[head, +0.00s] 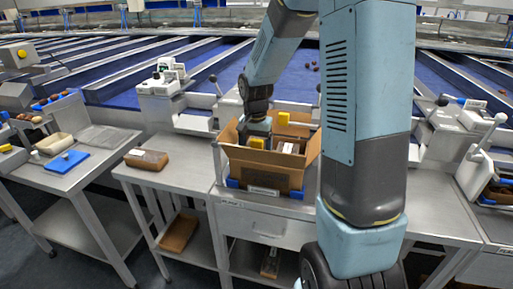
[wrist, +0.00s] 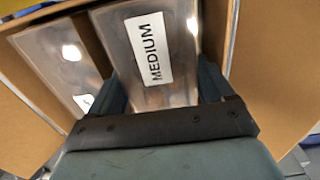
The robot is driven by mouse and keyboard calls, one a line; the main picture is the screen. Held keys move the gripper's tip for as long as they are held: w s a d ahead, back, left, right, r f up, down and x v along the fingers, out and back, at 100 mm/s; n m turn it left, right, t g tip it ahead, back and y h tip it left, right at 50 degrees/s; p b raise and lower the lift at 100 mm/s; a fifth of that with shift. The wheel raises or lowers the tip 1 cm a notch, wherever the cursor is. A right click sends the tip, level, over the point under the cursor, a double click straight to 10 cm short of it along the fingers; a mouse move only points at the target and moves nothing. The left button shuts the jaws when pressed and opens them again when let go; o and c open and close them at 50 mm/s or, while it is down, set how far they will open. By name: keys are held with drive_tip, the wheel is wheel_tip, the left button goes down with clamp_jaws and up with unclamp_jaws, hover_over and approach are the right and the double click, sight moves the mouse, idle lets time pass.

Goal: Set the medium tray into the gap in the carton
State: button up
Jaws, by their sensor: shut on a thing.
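The open cardboard carton (head: 265,178) stands on the steel bench in the head view, its flaps spread. My gripper (head: 257,130) reaches down into it from above. In the wrist view my gripper (wrist: 165,95) is shut on the medium tray (wrist: 150,85), a clear-lidded tray with a white label reading MEDIUM. The tray is inside the carton walls (wrist: 265,70), beside another clear-lidded tray (wrist: 55,60) on its left. A strip of brown shows between the two trays. I cannot tell whether the medium tray rests on the carton floor.
Another filled tray (head: 146,158) lies on the bench to the left of the carton. Small machines with levers (head: 160,95) stand behind the benches.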

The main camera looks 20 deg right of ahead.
drive_tip(key=shift+f, duration=0.15)
drive_tip(key=o, duration=1)
drive_tip(key=shift+w+r, duration=0.1)
drive_tip(key=shift+r, duration=0.65)
wheel_tip(320, 180, up, 10)
drive_tip(key=shift+r, duration=0.25)
idle(0.8)
idle(0.4)
